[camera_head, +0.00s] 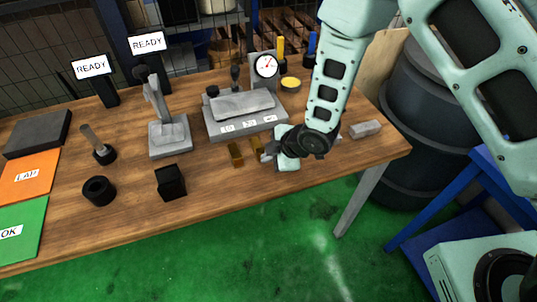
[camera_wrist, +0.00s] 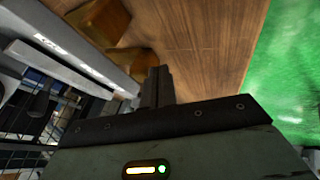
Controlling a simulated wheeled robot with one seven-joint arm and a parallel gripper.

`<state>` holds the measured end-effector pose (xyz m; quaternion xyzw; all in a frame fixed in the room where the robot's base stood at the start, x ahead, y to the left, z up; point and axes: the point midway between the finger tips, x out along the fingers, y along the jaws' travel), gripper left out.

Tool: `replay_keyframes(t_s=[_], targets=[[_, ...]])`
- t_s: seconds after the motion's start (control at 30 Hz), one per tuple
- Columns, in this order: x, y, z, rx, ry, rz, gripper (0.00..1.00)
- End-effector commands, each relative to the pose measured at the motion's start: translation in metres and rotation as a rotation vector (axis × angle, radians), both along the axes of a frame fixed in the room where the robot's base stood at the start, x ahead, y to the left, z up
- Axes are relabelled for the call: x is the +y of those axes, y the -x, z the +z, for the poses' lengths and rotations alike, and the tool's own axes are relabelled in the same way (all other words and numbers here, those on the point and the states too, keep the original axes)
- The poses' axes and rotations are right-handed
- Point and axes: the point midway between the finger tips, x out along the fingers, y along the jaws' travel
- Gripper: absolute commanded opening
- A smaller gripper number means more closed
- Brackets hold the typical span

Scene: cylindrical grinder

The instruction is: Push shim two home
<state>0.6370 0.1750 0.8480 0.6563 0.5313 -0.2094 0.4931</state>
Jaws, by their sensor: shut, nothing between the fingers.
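Two brass-coloured shim blocks, a left one (camera_head: 235,154) and a right one (camera_head: 256,146), stand on the table before the grey fixture (camera_head: 247,127), which has several small white labels on its front. I cannot tell for sure which is shim two. My gripper (camera_head: 266,154) is shut and empty, low over the table just right of the right block. In the wrist view my closed fingers (camera_wrist: 158,86) point toward the nearer block (camera_wrist: 134,57); another block (camera_wrist: 101,21) lies farther along. Whether the fingers touch a block is unclear.
A dial gauge (camera_head: 266,66) stands behind the fixture. A grey block (camera_head: 365,129) lies to the right of my gripper. A black box (camera_head: 171,183), a black ring (camera_head: 99,191) and a grey stand (camera_head: 168,138) are to the left. The table's front edge is close.

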Motion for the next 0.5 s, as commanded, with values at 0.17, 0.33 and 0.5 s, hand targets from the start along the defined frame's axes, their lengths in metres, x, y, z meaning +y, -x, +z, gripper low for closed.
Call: replay_keyframes(t_s=[0.17, 0.33, 0.5], targets=[[0.000, 0.000, 0.000, 0.000, 0.000, 0.000, 0.00], [0.005, -0.020, -0.002, -0.004, -0.003, -0.001, 0.00], [0.012, -0.045, -0.001, -0.002, -0.002, -0.002, 0.00]])
